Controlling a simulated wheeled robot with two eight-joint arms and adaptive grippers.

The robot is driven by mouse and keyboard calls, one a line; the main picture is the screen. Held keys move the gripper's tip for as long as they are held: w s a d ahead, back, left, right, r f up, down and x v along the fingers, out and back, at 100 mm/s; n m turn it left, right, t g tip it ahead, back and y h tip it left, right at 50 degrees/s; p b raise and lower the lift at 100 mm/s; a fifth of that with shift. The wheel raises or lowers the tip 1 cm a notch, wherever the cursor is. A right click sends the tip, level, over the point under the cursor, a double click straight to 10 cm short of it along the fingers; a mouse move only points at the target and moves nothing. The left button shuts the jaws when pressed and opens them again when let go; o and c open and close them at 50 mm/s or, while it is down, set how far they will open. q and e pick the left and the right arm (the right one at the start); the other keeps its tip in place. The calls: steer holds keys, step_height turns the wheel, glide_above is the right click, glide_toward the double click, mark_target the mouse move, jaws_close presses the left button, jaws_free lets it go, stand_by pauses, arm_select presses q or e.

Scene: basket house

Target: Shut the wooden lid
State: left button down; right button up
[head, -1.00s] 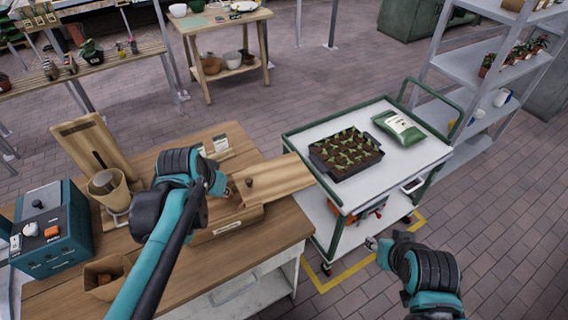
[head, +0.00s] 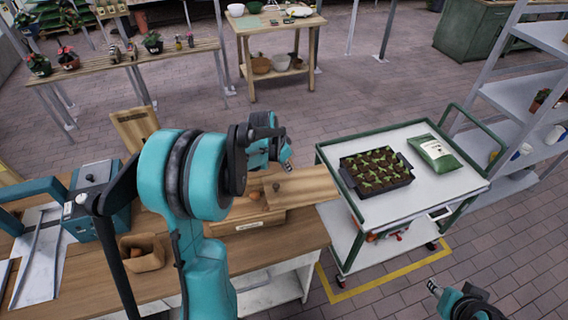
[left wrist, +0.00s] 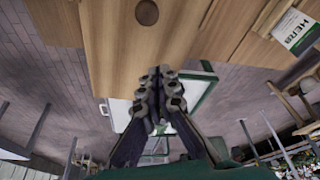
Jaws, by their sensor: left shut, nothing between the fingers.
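The wooden lid (head: 308,186), a flat board with a dark round knob (head: 276,187), sits over the right part of a low wooden box (head: 262,221) with a pale label. It juts out past the box's right end, and a brown round thing shows left of it. The lid (left wrist: 110,62) and its knob (left wrist: 147,13) also show in the left wrist view. My left gripper (head: 288,163) is shut and empty, just beyond the lid; its fingers (left wrist: 160,95) show close together. My right gripper (head: 433,288) is low at right, far from the lid; its jaws are too small to judge.
A white cart (head: 400,205) with a seedling tray (head: 376,170) and a green-white bag (head: 436,152) stands right of the wooden bench (head: 180,262). A blue machine (head: 98,200) and a brown pot (head: 141,252) are at left. My left arm hides part of the bench.

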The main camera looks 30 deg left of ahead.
mark_target(284, 185)
arm_select(q)
steer(key=x, duration=0.3)
steer(key=shift+s+a+f, duration=0.15)
steer(key=shift+s+a, duration=0.25)
steer(key=shift+s, duration=0.4)
steer(key=shift+s+a, duration=0.2)
steer(key=shift+s, duration=0.4)
steer(key=shift+s+a+b, duration=0.1)
steer(key=shift+s+b, duration=0.2)
steer(key=shift+s, duration=0.25)
steer(key=shift+f, duration=0.1)
steer(key=s+a+b, duration=0.1)
steer(key=s+a, duration=1.3)
steer(key=shift+s+a, duration=0.2)
steer(key=shift+a, duration=0.1)
steer(key=shift+w, duration=0.1)
